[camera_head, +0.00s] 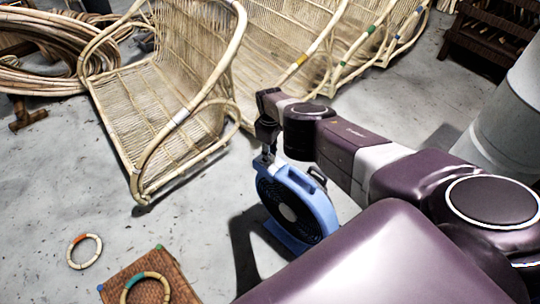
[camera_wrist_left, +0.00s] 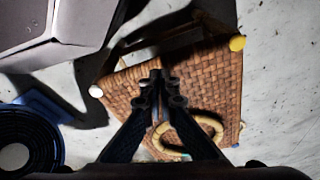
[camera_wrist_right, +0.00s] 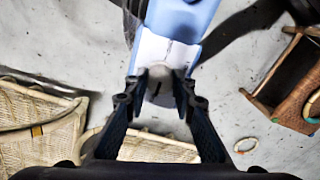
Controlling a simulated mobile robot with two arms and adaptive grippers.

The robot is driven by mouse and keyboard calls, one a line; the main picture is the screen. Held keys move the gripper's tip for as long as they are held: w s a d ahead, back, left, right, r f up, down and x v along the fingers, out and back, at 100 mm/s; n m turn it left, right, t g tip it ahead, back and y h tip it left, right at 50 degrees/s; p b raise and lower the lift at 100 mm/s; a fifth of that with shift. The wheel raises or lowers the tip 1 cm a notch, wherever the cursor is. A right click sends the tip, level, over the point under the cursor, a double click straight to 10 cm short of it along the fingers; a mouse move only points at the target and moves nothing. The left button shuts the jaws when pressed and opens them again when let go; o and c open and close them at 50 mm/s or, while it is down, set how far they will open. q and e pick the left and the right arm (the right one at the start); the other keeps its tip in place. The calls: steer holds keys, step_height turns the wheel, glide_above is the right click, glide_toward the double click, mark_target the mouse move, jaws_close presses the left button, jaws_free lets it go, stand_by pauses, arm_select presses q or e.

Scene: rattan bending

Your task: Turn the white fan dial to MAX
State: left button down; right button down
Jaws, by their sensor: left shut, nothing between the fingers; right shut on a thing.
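The blue fan (camera_head: 318,205) with a dark round grille stands on the floor at the middle of the head view. My right gripper (camera_head: 265,157) reaches down to its top edge. In the right wrist view, the fan's blue body (camera_wrist_right: 182,17) carries a white panel (camera_wrist_right: 185,53). My right gripper (camera_wrist_right: 160,88) is shut on the round pale dial (camera_wrist_right: 161,76) at the panel's edge. The dial's markings and setting cannot be read. My left gripper (camera_wrist_left: 160,88) is shut and empty above a woven stool; the fan (camera_wrist_left: 28,142) shows at lower left there.
The woven stool (camera_head: 128,283) bears a rattan ring (camera_head: 146,277). Another ring (camera_head: 84,251) lies on the floor. Rattan chair frames (camera_head: 145,110) stand behind the fan, and coiled rattan (camera_head: 45,75) is at far left. Bare floor lies between stool and fan.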

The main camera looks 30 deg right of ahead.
steer(key=c, duration=1.6)
jaws_free()
